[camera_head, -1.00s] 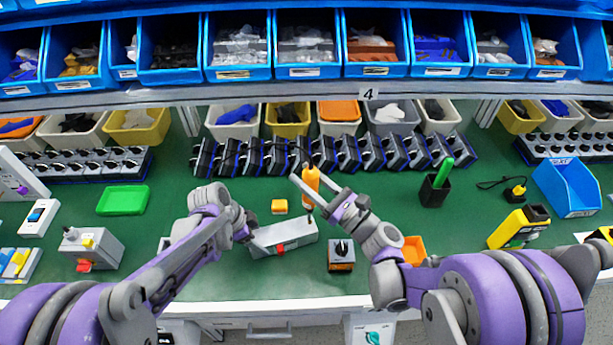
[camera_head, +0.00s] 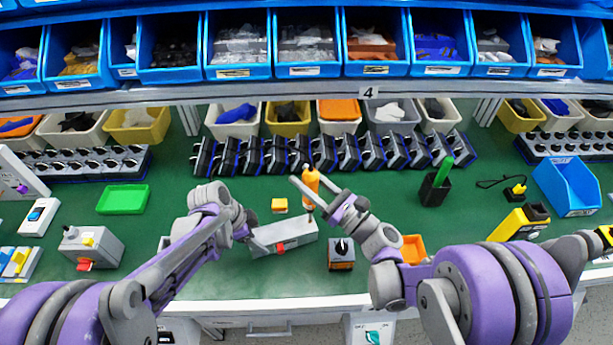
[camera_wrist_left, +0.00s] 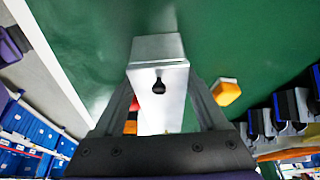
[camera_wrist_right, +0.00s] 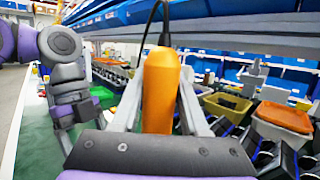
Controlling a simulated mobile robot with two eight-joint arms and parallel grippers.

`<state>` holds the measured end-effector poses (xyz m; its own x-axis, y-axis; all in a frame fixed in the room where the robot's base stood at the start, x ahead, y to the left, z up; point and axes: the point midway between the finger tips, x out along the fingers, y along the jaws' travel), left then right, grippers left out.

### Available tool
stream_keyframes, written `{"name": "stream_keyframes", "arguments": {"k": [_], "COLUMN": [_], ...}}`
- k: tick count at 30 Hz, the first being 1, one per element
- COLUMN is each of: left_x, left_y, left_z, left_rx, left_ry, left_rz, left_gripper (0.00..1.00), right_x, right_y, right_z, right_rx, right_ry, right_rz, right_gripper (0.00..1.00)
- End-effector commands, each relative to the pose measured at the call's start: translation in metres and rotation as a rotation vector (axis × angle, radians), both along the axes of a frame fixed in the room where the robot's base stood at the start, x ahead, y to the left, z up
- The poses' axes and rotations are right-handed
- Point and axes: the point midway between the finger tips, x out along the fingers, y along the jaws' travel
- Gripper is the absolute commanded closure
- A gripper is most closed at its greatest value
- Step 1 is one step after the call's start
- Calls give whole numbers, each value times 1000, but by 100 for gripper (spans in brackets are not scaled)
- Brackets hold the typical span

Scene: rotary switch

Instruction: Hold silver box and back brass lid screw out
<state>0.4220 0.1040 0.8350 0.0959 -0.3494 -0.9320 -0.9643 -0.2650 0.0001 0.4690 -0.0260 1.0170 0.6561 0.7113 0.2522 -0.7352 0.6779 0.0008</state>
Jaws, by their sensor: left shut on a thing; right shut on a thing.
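The silver box (camera_head: 290,236) lies on the green bench top, with a red part on its front side. My left gripper (camera_head: 254,240) is shut on its left end. In the left wrist view the box (camera_wrist_left: 158,50) sits between the fingers and shows a dark keyhole-shaped mark. My right gripper (camera_head: 318,190) is shut on an orange-handled screwdriver (camera_head: 311,180), held upright with its tip at the box's upper right end. The orange handle (camera_wrist_right: 160,90) also shows in the right wrist view, with a black cord at its top. The brass lid screw is too small or hidden to make out.
A small orange-yellow block (camera_head: 280,205) sits behind the box. A rotary switch on an orange-sided box (camera_head: 341,254) stands to the right, and an orange tray (camera_head: 413,249) beyond it. A row of switch units (camera_head: 320,154) lines the back.

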Motion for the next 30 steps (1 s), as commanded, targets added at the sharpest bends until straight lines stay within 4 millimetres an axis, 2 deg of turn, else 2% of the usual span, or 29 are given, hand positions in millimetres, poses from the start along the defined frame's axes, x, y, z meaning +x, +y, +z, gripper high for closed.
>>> {"name": "stream_keyframes", "arguments": {"k": [30], "left_x": [0], "left_y": [-1], "left_z": [0], "left_rx": [-1], "left_ry": [1], "left_rz": [0], "left_gripper": [100], "right_x": [0], "right_y": [0], "right_z": [-6], "right_rx": [-1], "right_ry": [0], "right_rz": [1], "right_gripper": [100]}}
